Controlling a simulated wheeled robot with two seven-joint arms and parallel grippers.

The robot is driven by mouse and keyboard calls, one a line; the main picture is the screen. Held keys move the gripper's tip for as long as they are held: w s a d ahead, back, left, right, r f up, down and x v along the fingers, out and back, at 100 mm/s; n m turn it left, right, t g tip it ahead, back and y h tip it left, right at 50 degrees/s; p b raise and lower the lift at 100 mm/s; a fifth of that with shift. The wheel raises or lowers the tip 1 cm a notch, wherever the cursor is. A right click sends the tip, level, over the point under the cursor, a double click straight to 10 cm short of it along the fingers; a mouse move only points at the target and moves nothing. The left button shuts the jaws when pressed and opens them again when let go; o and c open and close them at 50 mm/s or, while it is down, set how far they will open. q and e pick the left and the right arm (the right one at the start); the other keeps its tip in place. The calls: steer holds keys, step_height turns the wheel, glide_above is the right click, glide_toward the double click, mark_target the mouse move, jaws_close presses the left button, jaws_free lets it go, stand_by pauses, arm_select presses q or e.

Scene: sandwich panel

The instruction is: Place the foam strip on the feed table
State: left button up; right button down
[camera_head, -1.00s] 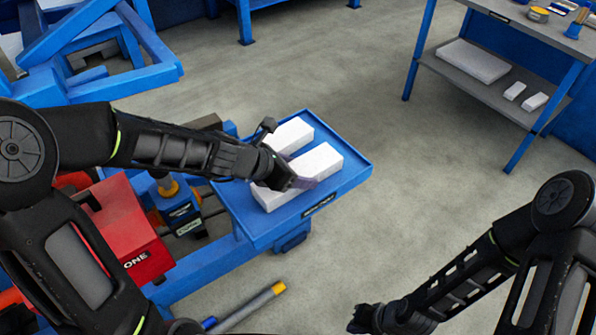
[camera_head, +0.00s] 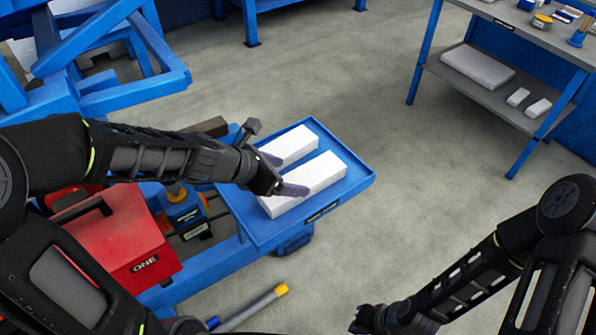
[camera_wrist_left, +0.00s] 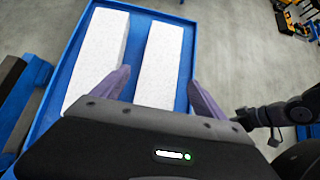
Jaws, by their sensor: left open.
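Two white foam strips lie side by side on the blue feed table (camera_head: 352,184), the nearer one (camera_head: 318,178) and the farther one (camera_head: 290,144). My left gripper (camera_head: 290,174) is open, just above the near-left end of the nearer strip. In the left wrist view its two purple fingers (camera_wrist_left: 159,76) are spread, with the right-hand strip (camera_wrist_left: 161,62) between them in the picture and the left-hand strip (camera_wrist_left: 98,55) beside them. Contact with the strip cannot be told. My right gripper (camera_head: 368,320) is low at the bottom, far from the table; its jaws are unclear.
A red machine (camera_head: 125,245) marked ONE stands left of the feed table. A blue workbench (camera_head: 540,40) with a white slab (camera_head: 478,66) and small white blocks on its shelf stands at the upper right. A yellow-tipped bar (camera_head: 255,305) shows below.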

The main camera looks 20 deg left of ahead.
arm_select(q)
steer(key=p+v, duration=0.1)
steer(key=v, duration=0.4)
steer(key=shift+s+a+r, duration=0.1)
steer(key=shift+s+r, duration=0.05)
steer(key=shift+r, duration=0.05)
stand_by(0.4)
